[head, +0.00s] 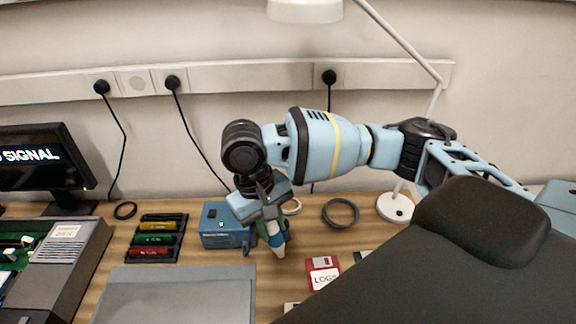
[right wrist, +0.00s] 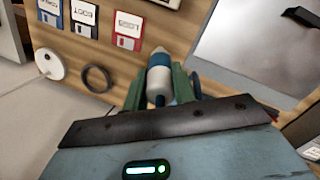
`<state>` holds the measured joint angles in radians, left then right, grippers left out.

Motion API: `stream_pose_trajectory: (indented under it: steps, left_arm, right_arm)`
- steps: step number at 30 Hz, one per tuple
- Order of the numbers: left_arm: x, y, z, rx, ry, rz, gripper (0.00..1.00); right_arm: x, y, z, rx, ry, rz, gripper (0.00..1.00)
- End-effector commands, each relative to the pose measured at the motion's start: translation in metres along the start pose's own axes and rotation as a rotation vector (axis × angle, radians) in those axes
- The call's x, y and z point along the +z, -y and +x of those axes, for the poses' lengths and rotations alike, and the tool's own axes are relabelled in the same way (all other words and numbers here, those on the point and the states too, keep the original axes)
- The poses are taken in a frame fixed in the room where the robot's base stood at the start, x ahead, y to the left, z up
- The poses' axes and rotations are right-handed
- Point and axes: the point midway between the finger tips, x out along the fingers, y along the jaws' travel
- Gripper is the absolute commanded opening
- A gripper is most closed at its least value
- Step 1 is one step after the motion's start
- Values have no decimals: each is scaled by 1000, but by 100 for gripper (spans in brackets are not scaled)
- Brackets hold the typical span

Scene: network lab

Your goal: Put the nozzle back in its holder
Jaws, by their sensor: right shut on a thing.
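My right gripper (head: 272,230) reaches down over the middle of the table, its jaws shut on the nozzle (head: 279,243). The nozzle is a white and blue piece with a pale, tapered tip, pointing down and tilted slightly. In the right wrist view, it shows (right wrist: 158,78) between the green fingers (right wrist: 162,90). A blue box-shaped unit (head: 222,240) stands just left of the gripper and is partly covered by it. I cannot make out which part is the holder. My left gripper is not in view.
A rack of coloured pieces (head: 156,238) stands left of the blue unit. A grey panel (head: 175,292) lies in front.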

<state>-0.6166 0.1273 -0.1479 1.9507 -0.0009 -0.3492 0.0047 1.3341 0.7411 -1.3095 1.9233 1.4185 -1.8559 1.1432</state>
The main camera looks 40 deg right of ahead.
Motion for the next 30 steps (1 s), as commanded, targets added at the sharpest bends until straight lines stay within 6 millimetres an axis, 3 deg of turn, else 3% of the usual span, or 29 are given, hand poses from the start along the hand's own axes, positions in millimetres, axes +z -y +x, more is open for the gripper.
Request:
stream_pose_trajectory:
  steps: [1, 4, 10, 30]
  left_arm:
    - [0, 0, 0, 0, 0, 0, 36]
    - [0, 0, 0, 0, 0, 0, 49]
    - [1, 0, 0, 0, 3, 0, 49]
    - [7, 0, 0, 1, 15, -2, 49]
  right_arm:
    - [0, 0, 0, 0, -1, 0, 0]
    - [-1, 0, -1, 0, -3, -8, 0]
    - [-11, -7, -3, 12, -35, -155, 0]
    - [-74, -58, -21, 50, -199, -1226, 0]
